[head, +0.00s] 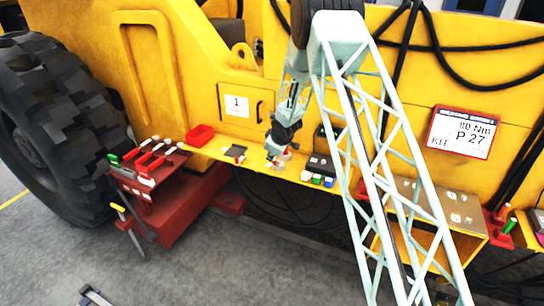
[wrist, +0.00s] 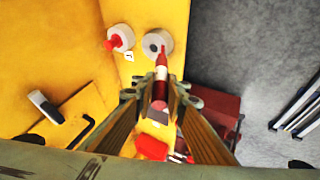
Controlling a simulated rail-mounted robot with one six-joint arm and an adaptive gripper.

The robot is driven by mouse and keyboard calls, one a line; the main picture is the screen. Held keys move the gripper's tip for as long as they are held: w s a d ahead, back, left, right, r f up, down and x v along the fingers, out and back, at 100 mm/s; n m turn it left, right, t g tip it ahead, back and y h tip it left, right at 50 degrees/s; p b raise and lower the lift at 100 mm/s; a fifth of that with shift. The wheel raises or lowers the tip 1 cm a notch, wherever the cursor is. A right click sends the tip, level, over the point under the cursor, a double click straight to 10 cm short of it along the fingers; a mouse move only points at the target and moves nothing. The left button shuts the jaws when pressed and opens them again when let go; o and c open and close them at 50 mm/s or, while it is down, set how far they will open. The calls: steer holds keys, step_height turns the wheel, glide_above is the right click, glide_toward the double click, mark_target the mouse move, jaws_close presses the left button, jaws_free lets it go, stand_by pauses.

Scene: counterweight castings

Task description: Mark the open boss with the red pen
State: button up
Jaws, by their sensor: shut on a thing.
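In the wrist view, two round grey bosses stand on the yellow surface. The left boss (wrist: 120,37) has a red plug (wrist: 112,43) in it. The right, open boss (wrist: 152,38) shows a bare dark hole. My gripper (wrist: 160,97) is shut on a red pen (wrist: 161,72) with a pale band. The pen's narrow end overlaps the lower right of the open boss in the picture; I cannot tell whether it touches. In the head view, my gripper (head: 278,146) is over the yellow ledge, and the bosses are small and partly hidden there.
A red bin (head: 200,135) and a black block (head: 320,164) with coloured pieces stand on the ledge (head: 215,151). A red tool stand (head: 148,180) with several tools is at left, beside a large tyre (head: 55,130). A sign (head: 463,133) reads P 27.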

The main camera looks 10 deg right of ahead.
steer(key=shift+r, duration=0.1)
steer(key=shift+r+p, duration=2.75)
steer(key=shift+r, duration=0.15)
